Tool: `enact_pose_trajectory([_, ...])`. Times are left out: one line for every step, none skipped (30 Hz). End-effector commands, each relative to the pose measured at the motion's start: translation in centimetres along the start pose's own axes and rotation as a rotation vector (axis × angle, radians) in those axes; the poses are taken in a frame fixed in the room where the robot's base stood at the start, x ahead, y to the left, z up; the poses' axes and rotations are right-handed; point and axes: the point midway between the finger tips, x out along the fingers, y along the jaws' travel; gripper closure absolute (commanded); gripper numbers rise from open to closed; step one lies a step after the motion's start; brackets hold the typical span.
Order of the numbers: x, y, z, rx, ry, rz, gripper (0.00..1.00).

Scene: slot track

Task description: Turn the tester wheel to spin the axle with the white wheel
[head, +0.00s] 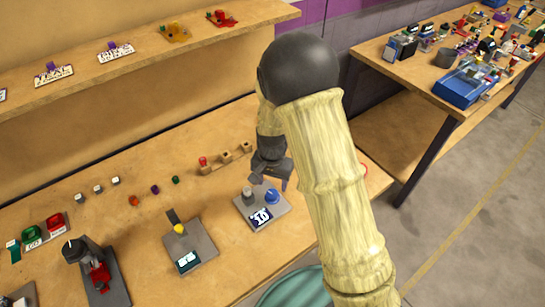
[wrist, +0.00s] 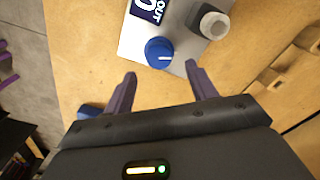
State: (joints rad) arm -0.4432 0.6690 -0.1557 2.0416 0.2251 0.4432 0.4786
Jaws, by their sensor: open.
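My gripper (head: 284,184) hangs over the bench by a grey plate (head: 283,208). In the wrist view its fingers (wrist: 160,74) are apart and empty, with a blue knob (wrist: 158,54) showing just past the gap between the tips. The knob (head: 272,196) has a white line on top. I cannot tell for sure which part is the tester wheel, and I cannot make out an axle with a white wheel.
To the left stand a plate with a yellow knob (head: 180,229) and a stand with a dark wheel (head: 75,250). A wooden block row (head: 226,159) lies behind. A blue crate (head: 465,86) is on another table.

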Motion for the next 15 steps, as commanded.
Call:
enact_pose_trajectory([-1.2,-0.1,0.0,-0.002,0.004,-0.003,0.43])
enact_pose_trajectory([-1.8,-0.1,-0.1,-0.003,0.004,-0.004,0.43])
enact_pose_trajectory([-2.6,-0.1,-0.1,-0.001,0.004,-0.003,0.43])
enact_pose_trajectory([-3.2,-0.1,-0.1,0.000,0.004,-0.004,0.43])
enact_pose_trajectory([-3.8,0.0,-0.1,0.000,0.004,-0.004,0.43])
enact_pose_trajectory([-4.6,-0.1,-0.1,0.000,0.004,-0.004,0.43])
enact_pose_trajectory([-5.2,-0.1,-0.1,0.000,0.005,-0.004,0.43])
enact_pose_trajectory([-5.8,-0.1,-0.1,0.000,0.004,-0.004,0.43])
enact_pose_trajectory([-6.6,-0.1,-0.1,0.000,0.006,-0.005,0.43])
enact_pose_trajectory([-7.2,-0.1,-0.1,-0.001,0.005,-0.004,0.43])
enact_pose_trajectory([-7.8,-0.1,-0.1,0.000,0.006,-0.005,0.43])
enact_pose_trajectory([-8.6,-0.1,-0.1,0.000,0.005,-0.004,0.43])
enact_pose_trajectory([-9.1,0.0,-0.1,0.000,0.005,-0.004,0.43])
enact_pose_trajectory([-9.6,0.0,-0.1,0.000,0.005,-0.004,0.43])
enact_pose_trajectory([-10.2,-0.1,-0.2,0.000,0.005,-0.004,0.43])
